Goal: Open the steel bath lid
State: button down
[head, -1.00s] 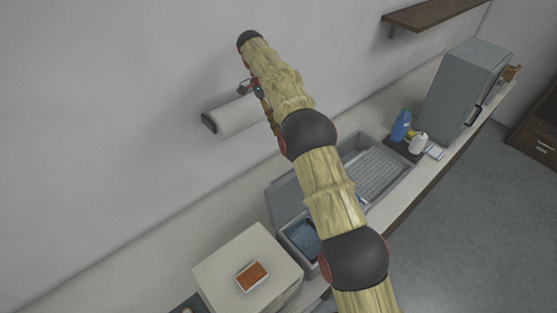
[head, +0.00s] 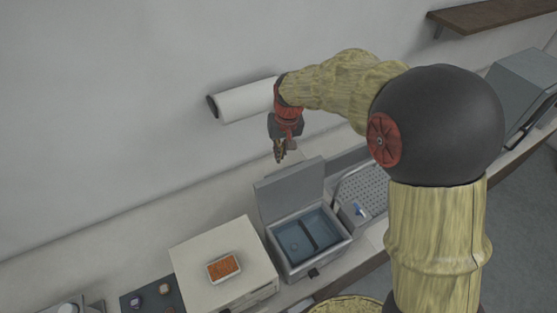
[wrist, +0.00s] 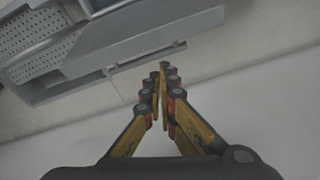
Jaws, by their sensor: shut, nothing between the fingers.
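The steel bath (head: 276,266) is a grey box on the counter with blue water inside. Its grey lid (head: 290,190) stands raised at the back, toward the wall, and the bath's mouth is uncovered. My gripper (head: 280,158) hangs fingers-down just above and behind the lid's upper edge, near the wall. In the wrist view my gripper (wrist: 163,72) has its fingertips together with nothing between them. A grey panel, seemingly the lid (wrist: 150,32), lies beyond the fingertips there. Whether they touch the lid I cannot tell.
A white paper roll (head: 245,101) is on the wall beside my wrist. A cream box (head: 205,258) with an orange-topped tray (head: 223,267) stands left of the bath. A shelf (head: 490,18) hangs at upper right.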

jog(key=w+a+f+n+t+p, duration=0.1)
jog(key=w+a+f+n+t, duration=0.15)
jog(key=w+f, duration=0.55)
jog(key=shift+n+g, duration=0.35)
jog(key=shift+n, duration=0.1)
jog(key=s, duration=0.1)
jog(key=s+d, duration=0.1)
jog(key=s, duration=0.1)
jog(key=s+p, duration=0.1)
jog(key=s, duration=0.1)
jog(key=shift+d+f, duration=0.15)
jog(key=shift+d, duration=0.25)
jog(key=shift+s, duration=0.1)
jog(key=s+r, duration=0.1)
jog(key=s+d+r+b, duration=0.1)
jog(key=s, duration=0.1)
jog(key=shift+s+d, duration=0.1)
jog(key=shift+d, duration=0.1)
jog(key=v, duration=1.2)
jog(key=shift+d, duration=0.2)
